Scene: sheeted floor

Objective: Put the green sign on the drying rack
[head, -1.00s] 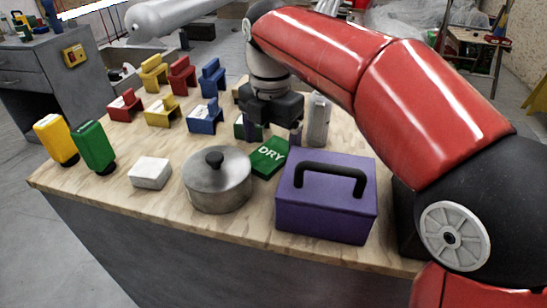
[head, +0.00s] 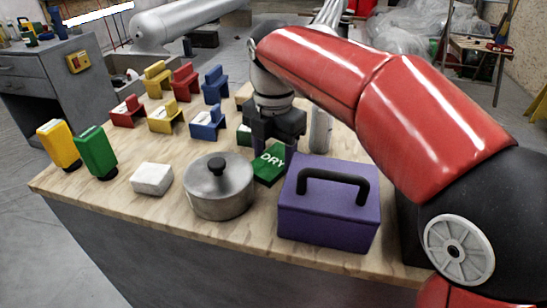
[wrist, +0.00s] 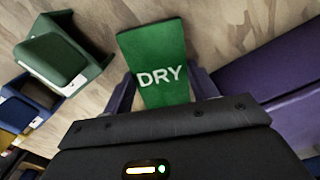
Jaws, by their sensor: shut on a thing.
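The green sign (head: 271,165) with white letters reading DRY is by the front of my gripper (head: 274,148), between the pot and the purple box. In the wrist view the sign (wrist: 155,55) lies between the two fingers of my gripper (wrist: 160,88), which are shut on its sides. Its near end is hidden by the gripper body. I cannot tell whether it still touches the tabletop. I cannot make out which thing is the drying rack.
A steel pot (head: 218,188) and purple box (head: 330,205) stand close in front. A grey bottle (head: 320,132) is just right of the gripper. Several coloured chair-shaped stands (head: 207,122) are left, with a green one (wrist: 63,52) near the sign. A white block (head: 152,179) is front left.

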